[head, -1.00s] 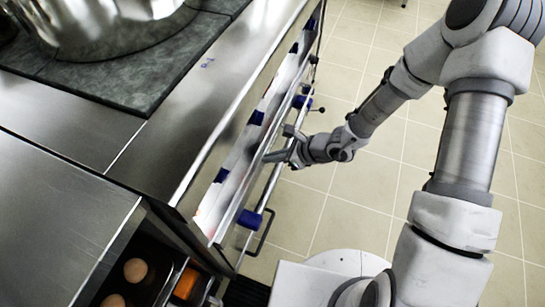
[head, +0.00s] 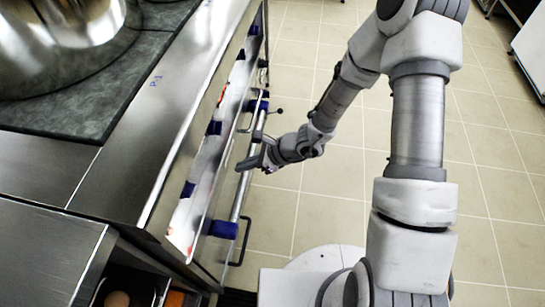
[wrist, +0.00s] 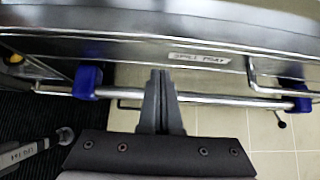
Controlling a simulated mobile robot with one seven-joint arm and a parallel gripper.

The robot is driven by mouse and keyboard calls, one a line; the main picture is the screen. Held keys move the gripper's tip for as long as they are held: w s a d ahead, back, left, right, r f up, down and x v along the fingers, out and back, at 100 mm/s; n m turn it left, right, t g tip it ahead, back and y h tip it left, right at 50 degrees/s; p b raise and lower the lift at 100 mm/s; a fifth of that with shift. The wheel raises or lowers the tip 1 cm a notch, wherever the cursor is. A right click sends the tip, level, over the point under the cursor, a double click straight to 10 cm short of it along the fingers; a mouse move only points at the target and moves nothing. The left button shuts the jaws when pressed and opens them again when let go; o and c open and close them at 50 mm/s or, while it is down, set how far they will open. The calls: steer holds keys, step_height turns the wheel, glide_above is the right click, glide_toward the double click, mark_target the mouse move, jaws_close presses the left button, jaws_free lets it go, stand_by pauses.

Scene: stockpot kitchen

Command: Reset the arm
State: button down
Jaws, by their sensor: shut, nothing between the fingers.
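My gripper (head: 246,164) is at the front of the steel counter in the head view, beside the long metal rail (head: 242,190). In the wrist view my gripper (wrist: 160,76) has its two dark fingers together, with nothing between them. The fingertips overlap the rail (wrist: 215,99) in that picture; I cannot tell whether they touch it. My arm reaches from the lower right, bends at the top and comes down to the counter front.
Blue brackets (head: 222,229) hold the rail. A black handle (head: 241,243) sticks out below. A large metal pot (head: 70,35) stands on the counter (head: 125,160). An egg (head: 117,299) lies in a bin at lower left. Tiled floor (head: 300,85) is open to the right.

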steer(key=p+v, duration=0.3)
steer(key=v, duration=0.7)
steer(key=shift+d+p, duration=0.2)
steer(key=shift+p, duration=0.2)
steer(key=s+d+r+n+t+h, duration=0.1)
steer(key=s+d+r+n+h, duration=0.3)
steer(key=r+n, duration=0.45)
steer(key=s+d+r+n+t+h, duration=0.2)
steer(key=s+d+r+n, duration=0.3)
steer(key=r, duration=0.7)
steer(key=s+d+r+n+t+h, duration=0.1)
steer(key=s+d+r+n+h, duration=0.25)
steer(key=d+r+n, duration=0.5)
step_height(320, 180, up, 21)
steer(key=a+m+p, duration=0.1)
steer(key=m+p, duration=0.1)
steer(key=p, duration=1.7)
steer(key=shift+a+r, duration=0.25)
